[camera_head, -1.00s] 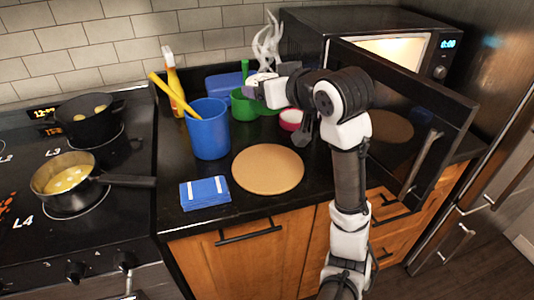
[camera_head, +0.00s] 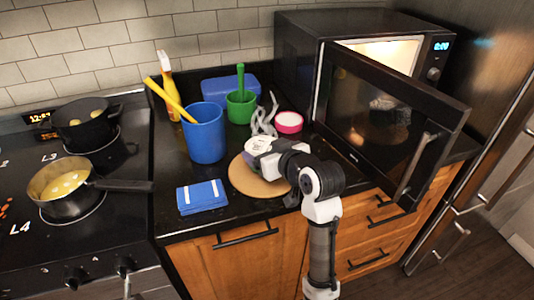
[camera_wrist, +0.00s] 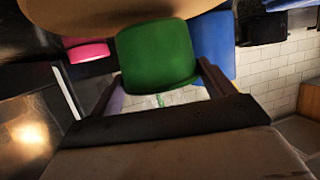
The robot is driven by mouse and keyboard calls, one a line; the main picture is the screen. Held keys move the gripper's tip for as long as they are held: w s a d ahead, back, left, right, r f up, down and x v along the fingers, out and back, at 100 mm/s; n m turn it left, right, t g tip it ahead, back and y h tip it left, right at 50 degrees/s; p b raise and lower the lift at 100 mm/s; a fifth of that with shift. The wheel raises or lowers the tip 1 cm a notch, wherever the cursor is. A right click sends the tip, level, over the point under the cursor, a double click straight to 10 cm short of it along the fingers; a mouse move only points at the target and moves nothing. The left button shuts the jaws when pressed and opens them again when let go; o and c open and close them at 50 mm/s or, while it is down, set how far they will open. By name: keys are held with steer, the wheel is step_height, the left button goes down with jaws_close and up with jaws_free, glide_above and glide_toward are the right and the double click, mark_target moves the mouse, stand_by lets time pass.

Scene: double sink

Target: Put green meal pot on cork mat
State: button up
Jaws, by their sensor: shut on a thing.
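The green meal pot (camera_wrist: 157,58) is between my gripper's two fingers in the wrist view, and my gripper (camera_wrist: 160,80) is shut on it. The round tan cork mat (camera_head: 241,181) lies on the dark counter in the head view. My gripper (camera_head: 258,148) is over the back part of the mat and hides the held pot there. The mat also shows at the top of the wrist view (camera_wrist: 80,17), with the pot's edge close against it. I cannot tell whether the pot touches the mat.
A blue pitcher (camera_head: 206,135) with a yellow utensil and a folded blue cloth (camera_head: 202,197) are left of the mat. A green cup (camera_head: 240,108) and pink bowl (camera_head: 288,122) stand behind it. The open microwave door (camera_head: 395,125) juts out at right.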

steer(key=shift+f, duration=0.55)
steer(key=shift+f, duration=0.25)
steer(key=o, duration=1.2)
steer(key=shift+c, duration=0.2)
steer(key=shift+r, duration=0.1)
